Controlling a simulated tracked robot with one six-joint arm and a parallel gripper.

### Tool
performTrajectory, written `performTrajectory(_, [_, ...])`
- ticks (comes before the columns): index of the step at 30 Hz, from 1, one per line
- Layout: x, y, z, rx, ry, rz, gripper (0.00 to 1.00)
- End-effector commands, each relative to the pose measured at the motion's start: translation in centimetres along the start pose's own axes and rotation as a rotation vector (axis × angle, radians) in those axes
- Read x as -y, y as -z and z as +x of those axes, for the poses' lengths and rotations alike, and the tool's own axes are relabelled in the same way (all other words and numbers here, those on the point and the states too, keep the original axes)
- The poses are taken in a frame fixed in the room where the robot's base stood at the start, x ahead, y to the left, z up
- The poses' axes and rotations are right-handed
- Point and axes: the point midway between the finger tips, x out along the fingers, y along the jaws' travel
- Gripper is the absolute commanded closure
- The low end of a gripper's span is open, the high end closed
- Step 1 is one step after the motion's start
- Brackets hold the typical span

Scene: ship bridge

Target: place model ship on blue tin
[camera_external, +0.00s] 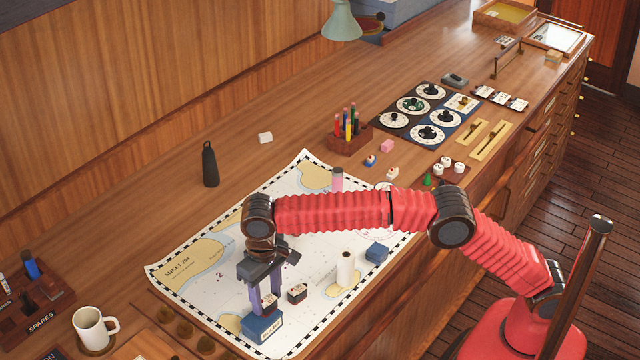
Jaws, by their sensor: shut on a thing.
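My gripper (264,305) points down over the near end of the chart, its two purple-grey fingers shut on a small dark, red and white thing (269,301). It is taken to be the model ship, but it is too small and too covered by the fingers to make out its shape. A blue tin (262,328) with a pale label on its front is directly below the fingertips. I cannot tell whether the held thing touches the tin's top. A second, smaller blue box (376,252) lies to the right, near the chart's right edge.
A small dark block (297,293) sits just right of my fingers, and a white cylinder (345,270) stands farther right. The chart (210,262) is mostly clear on its left. A mug (91,329) and a dark bottle (210,165) stand outside it.

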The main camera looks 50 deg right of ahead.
Motion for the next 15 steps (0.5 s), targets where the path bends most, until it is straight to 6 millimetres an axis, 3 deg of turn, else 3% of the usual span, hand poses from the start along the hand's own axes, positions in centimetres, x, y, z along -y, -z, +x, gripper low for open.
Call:
performTrajectory(5, [0.0,0.0,0.13,0.0,0.0,0.0,0.77])
performTrajectory(6, [0.0,0.0,0.18,0.0,0.0,0.0,0.55])
performTrajectory(15, [0.0,0.01,0.15,0.0,0.0,0.0,0.36])
